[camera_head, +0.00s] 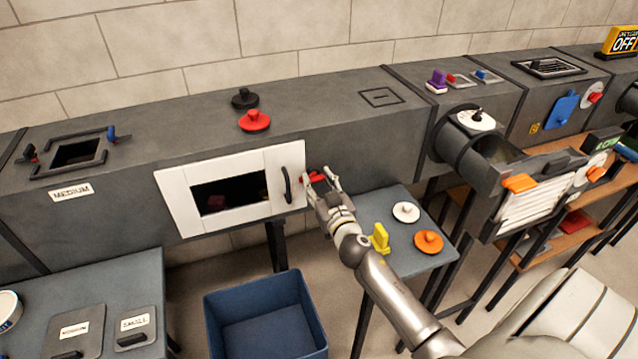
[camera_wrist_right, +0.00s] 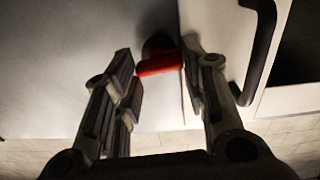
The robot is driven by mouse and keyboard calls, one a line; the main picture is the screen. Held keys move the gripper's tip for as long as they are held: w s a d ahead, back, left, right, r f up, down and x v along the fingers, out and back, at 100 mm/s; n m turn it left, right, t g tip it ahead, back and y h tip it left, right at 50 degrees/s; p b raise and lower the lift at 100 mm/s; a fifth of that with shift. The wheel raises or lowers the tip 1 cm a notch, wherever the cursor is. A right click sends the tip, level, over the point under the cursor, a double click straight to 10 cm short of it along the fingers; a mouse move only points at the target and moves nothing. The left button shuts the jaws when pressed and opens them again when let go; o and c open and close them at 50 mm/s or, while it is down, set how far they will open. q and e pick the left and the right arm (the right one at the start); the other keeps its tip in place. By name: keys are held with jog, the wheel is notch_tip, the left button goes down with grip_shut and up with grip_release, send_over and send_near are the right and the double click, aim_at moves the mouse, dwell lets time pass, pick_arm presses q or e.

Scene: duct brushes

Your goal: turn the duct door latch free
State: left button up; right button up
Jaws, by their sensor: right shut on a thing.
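The duct door is a white panel (camera_head: 178,206) with a dark window, on the front of the grey duct, and it looks shut. Its black handle (camera_head: 287,185) is on its right side and also shows in the right wrist view (camera_wrist_right: 262,45). The red latch (camera_head: 313,177) sits just right of the door's edge. My right gripper (camera_head: 320,182) is shut on the latch. In the wrist view the red latch bar (camera_wrist_right: 158,67) lies about level between the fingers (camera_wrist_right: 160,75), with a dark pivot behind it. My left gripper is not in view.
A blue bin (camera_head: 265,335) stands on the floor below the door. A small grey table (camera_head: 395,200) under my right arm holds a yellow piece (camera_head: 380,238), a white knob (camera_head: 406,212) and an orange knob (camera_head: 428,241). Red (camera_head: 254,121) and black (camera_head: 244,98) knobs stand on the duct.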

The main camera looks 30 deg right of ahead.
jog(key=n, duration=0.8)
jog(key=shift+a+f+n, duration=0.1)
jog(key=shift+a+n, duration=0.05)
jog(key=shift+n, duration=0.15)
jog(key=n, duration=0.4)
jog(key=shift+f, duration=0.1)
jog(key=shift+n, duration=2.3)
jog(key=shift+f, duration=0.1)
jog(key=o, duration=1)
